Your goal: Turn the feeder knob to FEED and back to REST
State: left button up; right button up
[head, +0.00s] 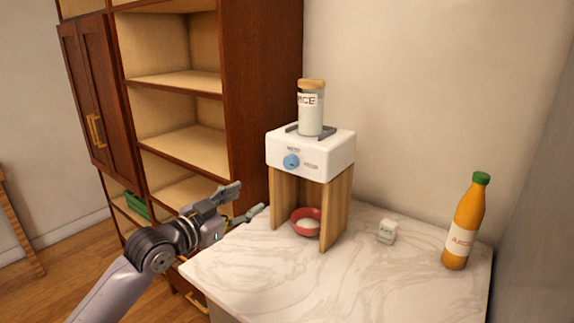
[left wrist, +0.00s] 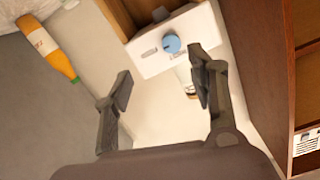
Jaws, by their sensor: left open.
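The feeder (head: 325,155) is a white box on wooden side panels, standing on the marble counter. Its round blue knob (head: 291,161) is on the front face, with small labels too fine to read. The knob also shows in the left wrist view (left wrist: 171,43), where the feeder appears upside down, beyond my fingers. My left gripper (head: 249,199) is open and empty, left of the feeder and lower than the knob, apart from it. In the left wrist view its two fingers (left wrist: 163,88) are spread wide. My right gripper is not in view.
A jar labelled RICE (head: 311,113) stands on top of the feeder. A small white container (head: 387,231) and an orange bottle (head: 464,225) stand to the right. A wooden shelf unit (head: 262,80) rises behind left. The counter front (head: 300,275) is clear.

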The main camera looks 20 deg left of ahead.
pick_arm(q)
notch_tip(320, 180, up, 2)
jog(key=p, duration=0.4)
send_near(289, 163)
jog(key=shift+t, duration=0.3)
jog(key=x, duration=0.7)
jog(key=shift+w+f, duration=0.1)
jog(key=shift+w, duration=0.1)
jog(key=shift+x, duration=0.8)
jog(key=shift+f, duration=0.1)
jog(key=shift+c, duration=0.3)
jog(key=c, duration=1.1)
